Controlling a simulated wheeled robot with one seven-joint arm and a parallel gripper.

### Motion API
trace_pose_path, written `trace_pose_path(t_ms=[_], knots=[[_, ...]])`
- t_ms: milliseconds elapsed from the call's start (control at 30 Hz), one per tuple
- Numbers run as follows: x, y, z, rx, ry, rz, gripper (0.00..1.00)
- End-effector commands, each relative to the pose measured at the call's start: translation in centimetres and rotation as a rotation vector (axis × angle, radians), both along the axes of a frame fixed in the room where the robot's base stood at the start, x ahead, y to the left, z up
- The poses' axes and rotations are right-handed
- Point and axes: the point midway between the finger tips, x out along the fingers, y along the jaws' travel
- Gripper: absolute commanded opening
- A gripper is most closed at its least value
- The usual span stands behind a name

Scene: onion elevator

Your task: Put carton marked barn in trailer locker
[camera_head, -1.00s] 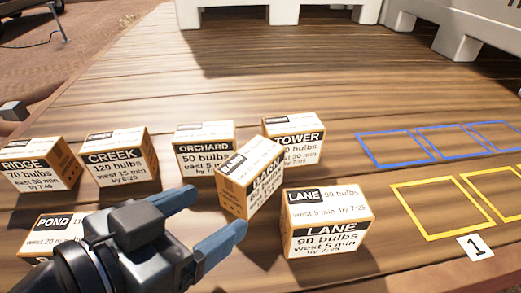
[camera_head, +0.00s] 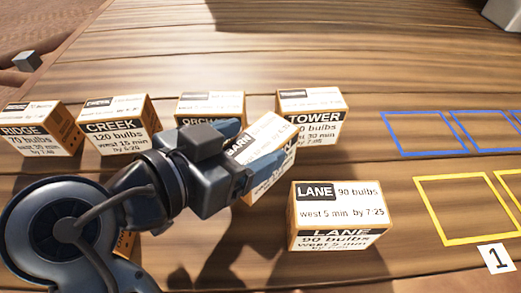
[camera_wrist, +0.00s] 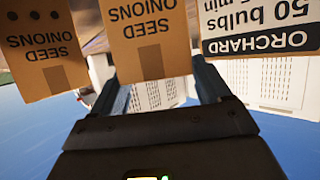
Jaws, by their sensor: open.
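The carton marked BARN (camera_head: 267,139) stands turned at an angle on the wooden deck, between ORCHARD and TOWER at the back and LANE in front. My gripper (camera_head: 237,153) is open at its left side in the head view, with one finger toward the back and one toward the front, and covers part of it. In the wrist view, which looks upside down, a brown SEED ONIONS carton face (camera_wrist: 148,40) shows between my open fingers (camera_wrist: 158,85); I cannot tell for certain that it is the BARN carton. I cannot make out the trailer locker.
LANE (camera_head: 338,215), TOWER (camera_head: 312,117), ORCHARD (camera_head: 210,104), CREEK (camera_head: 118,126) and RIDGE (camera_head: 40,130) cartons stand close around. My arm hides most of another carton at front left. Blue outlines (camera_head: 425,133) and a yellow outline (camera_head: 465,210) at right are empty.

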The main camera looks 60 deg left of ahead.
Motion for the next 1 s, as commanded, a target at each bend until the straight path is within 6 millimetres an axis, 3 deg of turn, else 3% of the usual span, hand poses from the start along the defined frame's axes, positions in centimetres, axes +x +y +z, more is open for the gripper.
trace_pose_path(t_ms=[200, 500, 1000], knots=[[2.5, 0.7, -0.9, -0.002, -0.001, -0.001, 0.77], [2.8, 0.9, -1.2, -0.001, 0.0, -0.001, 0.77], [2.8, 0.8, -1.2, -0.001, 0.0, -0.001, 0.29]])
